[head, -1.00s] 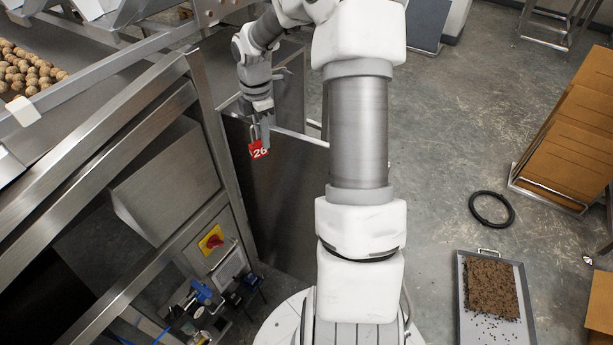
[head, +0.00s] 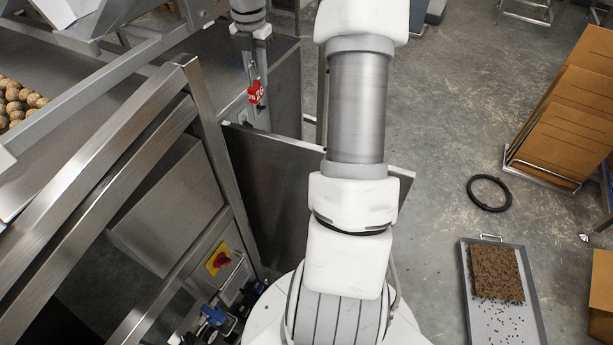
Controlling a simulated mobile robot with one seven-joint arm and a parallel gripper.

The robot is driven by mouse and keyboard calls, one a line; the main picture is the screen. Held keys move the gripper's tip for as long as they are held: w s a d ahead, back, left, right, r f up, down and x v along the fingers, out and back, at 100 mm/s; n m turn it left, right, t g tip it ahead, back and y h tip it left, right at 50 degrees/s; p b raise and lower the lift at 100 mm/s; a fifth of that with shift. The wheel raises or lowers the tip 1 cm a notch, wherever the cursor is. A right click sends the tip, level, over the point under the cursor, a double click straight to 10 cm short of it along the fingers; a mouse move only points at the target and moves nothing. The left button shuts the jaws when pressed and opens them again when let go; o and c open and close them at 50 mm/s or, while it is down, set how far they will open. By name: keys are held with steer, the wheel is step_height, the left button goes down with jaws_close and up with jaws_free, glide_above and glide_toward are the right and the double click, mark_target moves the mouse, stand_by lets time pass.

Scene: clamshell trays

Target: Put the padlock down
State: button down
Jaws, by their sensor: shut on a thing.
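The red padlock (head: 256,93) hangs in the upper left-centre of the head view, with white digits on its body and its shackle upward. My gripper (head: 252,68) is above it, pointing down, and is shut on the padlock near its shackle. The padlock is held in front of a grey metal panel of the machine. I cannot tell whether it touches anything behind or below it. The exact contact between fingers and shackle is too small to see.
Steel frame bars (head: 195,120) and a metal panel (head: 270,180) stand close below and left of my gripper. A red-and-yellow switch (head: 217,260) is lower down. A tray (head: 505,325), a black hose ring (head: 489,193) and cardboard (head: 565,125) lie right, with open floor between.

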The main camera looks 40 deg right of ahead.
step_height(320, 180, down, 28)
steer(key=shift+r, duration=0.1)
stand_by(0.3)
steer(key=c, duration=0.7)
jaws_free()
step_height(320, 180, up, 12)
stand_by(0.5)
